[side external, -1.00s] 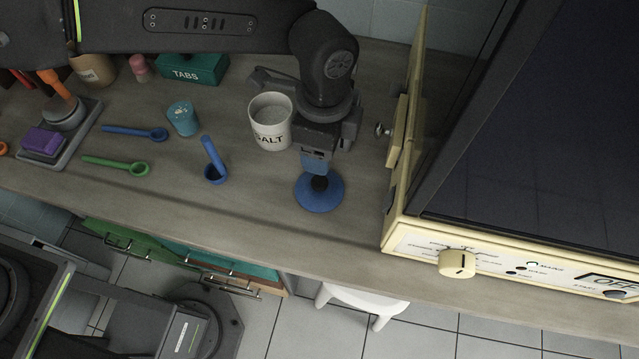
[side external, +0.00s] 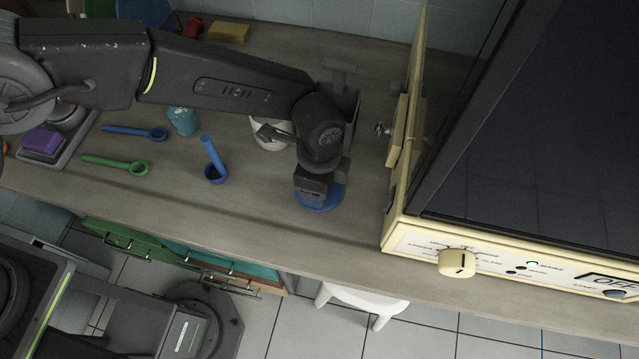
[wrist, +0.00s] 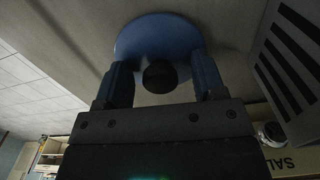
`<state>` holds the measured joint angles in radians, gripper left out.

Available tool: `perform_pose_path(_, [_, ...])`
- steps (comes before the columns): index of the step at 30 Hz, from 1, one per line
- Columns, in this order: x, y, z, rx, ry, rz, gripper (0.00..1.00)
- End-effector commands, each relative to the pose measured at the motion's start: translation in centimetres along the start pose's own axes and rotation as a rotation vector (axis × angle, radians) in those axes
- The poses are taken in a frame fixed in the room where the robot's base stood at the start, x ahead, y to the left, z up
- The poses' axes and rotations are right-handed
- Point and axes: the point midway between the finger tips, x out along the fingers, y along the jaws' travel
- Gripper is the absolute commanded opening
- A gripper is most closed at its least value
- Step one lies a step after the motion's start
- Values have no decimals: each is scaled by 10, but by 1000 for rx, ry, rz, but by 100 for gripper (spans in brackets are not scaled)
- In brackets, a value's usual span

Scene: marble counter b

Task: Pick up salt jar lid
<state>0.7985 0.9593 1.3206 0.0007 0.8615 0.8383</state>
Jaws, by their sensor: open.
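The salt jar lid is a blue disc (side external: 322,205) with a dark round knob, lying on the counter. My gripper (side external: 316,190) is above it in the side view and hides most of it. In the wrist view, the lid (wrist: 145,35) lies beyond the fingers, and its dark knob (wrist: 160,77) sits between the two open blue fingertips of my gripper (wrist: 160,80). A gap shows on both sides of the knob. The white salt jar (side external: 262,132) stands just behind and left of my gripper, partly hidden by my arm.
A cream oven (side external: 430,240) closes off the right side. The counter in front of the lid is clear.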

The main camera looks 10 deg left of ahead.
Motion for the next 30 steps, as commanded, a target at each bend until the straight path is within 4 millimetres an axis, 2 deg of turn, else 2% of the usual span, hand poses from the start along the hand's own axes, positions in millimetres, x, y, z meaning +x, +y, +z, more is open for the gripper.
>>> perform_pose_path(5, [0,0,0,0,0,0,62])
perform_pose_path(21, [0,0,0,0,0,0,10])
perform_pose_path(30, [-3,0,0,0,1,-1,9])
